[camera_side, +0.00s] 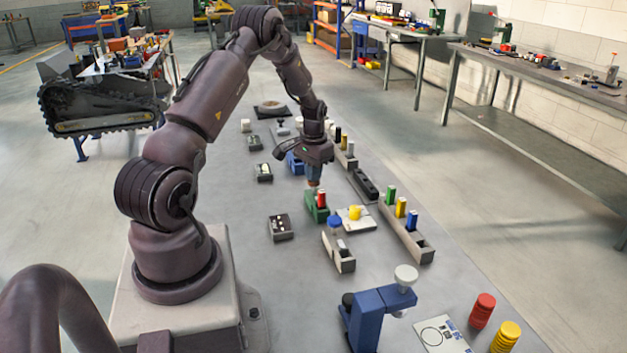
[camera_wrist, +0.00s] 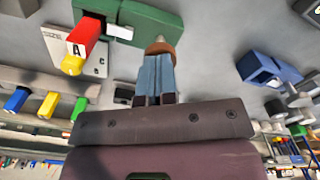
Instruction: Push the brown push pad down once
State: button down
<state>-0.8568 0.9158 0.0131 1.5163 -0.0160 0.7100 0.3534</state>
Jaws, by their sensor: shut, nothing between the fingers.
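My gripper (camera_side: 314,182) points down over the green block (camera_side: 316,207) in the side view, its narrow fingers together and empty. In the wrist view the blue-grey fingers of my gripper (camera_wrist: 156,72) end at a brown rounded piece with a pale tip, which looks like the brown push pad (camera_wrist: 161,47). It lies beside the corner of the green block (camera_wrist: 165,22). I cannot tell whether the fingers touch it. I cannot make out the pad in the side view, where the gripper and block crowd that spot.
A white card (camera_side: 350,224) with a yellow piece lies right of the green block. A grey rack (camera_side: 408,236) with coloured pegs stands farther right. A blue stand (camera_side: 375,318) is in front, and a dark box (camera_side: 280,228) is at left.

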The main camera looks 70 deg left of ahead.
jog(key=shift+f, duration=0.55)
dwell(0.5)
jog(key=shift+r, duration=2.7)
jog(key=shift+s+d+f+n, duration=0.45)
jog(key=shift+s+d, duration=0.15)
jog(key=shift+d, duration=0.1)
jog(key=s+d+r+m+t, duration=0.1)
jog(key=s+d+r+m, duration=0.1)
jog(key=d+r, duration=1.6)
jog(key=s+d+r+m+t, duration=0.2)
jog(key=s+d+r, duration=0.1)
jog(key=d, duration=0.5)
jog(key=s+d+r+m+t, duration=0.2)
jog(key=s+d+r+m, duration=0.1)
jog(key=d, duration=0.5)
jog(key=shift+s+d+r+t, duration=0.25)
jog(key=shift+s+r+t, duration=0.1)
jog(key=shift+s, duration=0.5)
